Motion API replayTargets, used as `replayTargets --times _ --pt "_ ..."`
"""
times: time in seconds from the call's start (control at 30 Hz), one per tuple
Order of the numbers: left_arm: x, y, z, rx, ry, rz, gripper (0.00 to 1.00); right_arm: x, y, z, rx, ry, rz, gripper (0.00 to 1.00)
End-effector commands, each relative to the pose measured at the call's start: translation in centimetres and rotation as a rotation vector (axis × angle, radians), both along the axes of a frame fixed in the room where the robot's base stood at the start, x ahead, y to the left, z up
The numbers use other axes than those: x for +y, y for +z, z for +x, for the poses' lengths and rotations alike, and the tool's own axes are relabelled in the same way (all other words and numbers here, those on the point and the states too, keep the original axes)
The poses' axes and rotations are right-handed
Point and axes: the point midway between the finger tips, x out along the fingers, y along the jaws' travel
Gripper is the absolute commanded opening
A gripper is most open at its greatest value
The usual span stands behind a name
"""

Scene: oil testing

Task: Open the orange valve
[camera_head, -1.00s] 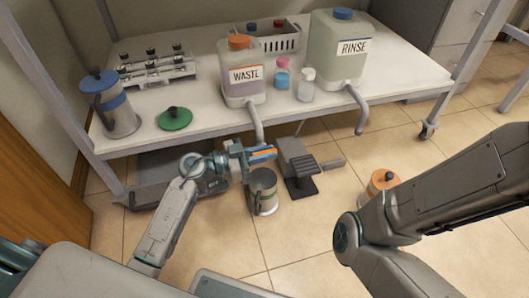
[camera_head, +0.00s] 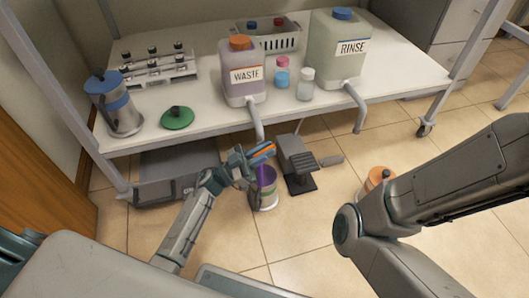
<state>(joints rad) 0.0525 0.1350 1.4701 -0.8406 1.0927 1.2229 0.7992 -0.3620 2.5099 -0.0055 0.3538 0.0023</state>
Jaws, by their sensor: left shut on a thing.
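The orange valve (camera_head: 262,153) sits at the lower end of the pipe under the WASTE jug (camera_head: 242,92). My left gripper (camera_head: 255,157) is shut on its orange handle, which tilts up to the right and is partly hidden by the fingers. A metal canister (camera_head: 266,201) stands upright on the floor just below. Purple shows at the canister's mouth and just under the valve, like liquid running into it. My right arm reaches in from the right, but its gripper is not visible.
A RINSE jug (camera_head: 336,62) stands on the white table (camera_head: 210,125). A grey pedal device (camera_head: 298,165) is on the floor close to the canister's right. An orange lid (camera_head: 376,179) lies partly behind my right arm. A blue-topped canister (camera_head: 113,103) and green lid (camera_head: 177,117) are on the table.

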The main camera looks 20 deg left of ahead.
Motion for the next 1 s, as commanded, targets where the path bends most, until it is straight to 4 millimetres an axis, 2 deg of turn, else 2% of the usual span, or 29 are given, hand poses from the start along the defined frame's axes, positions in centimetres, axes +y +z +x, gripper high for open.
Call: replayTargets --times 0.3,0.77,0.8,0.83,1.0 --pt "0.01 -0.22 -0.03 -0.060 0.000 -0.091 0.00 0.04 -0.72 0.31 0.018 0.003 -0.004 0.00" --pt "0.03 -0.17 -0.06 -0.068 -0.001 -0.104 0.00 0.04 -0.76 0.32 0.019 0.003 -0.005 0.00" --pt "0.03 -0.17 -0.06 -0.068 -0.001 -0.104 0.17 0.04 -0.76 0.32 0.019 0.003 -0.005 0.00" --pt "0.03 -0.17 -0.06 -0.068 -0.001 -0.104 0.22 0.04 -0.76 0.32 0.019 0.003 -0.005 0.00" --pt "0.02 -0.11 -0.04 -0.069 0.000 -0.103 0.24 0.05 -0.75 0.32 0.018 0.003 -0.005 0.00"
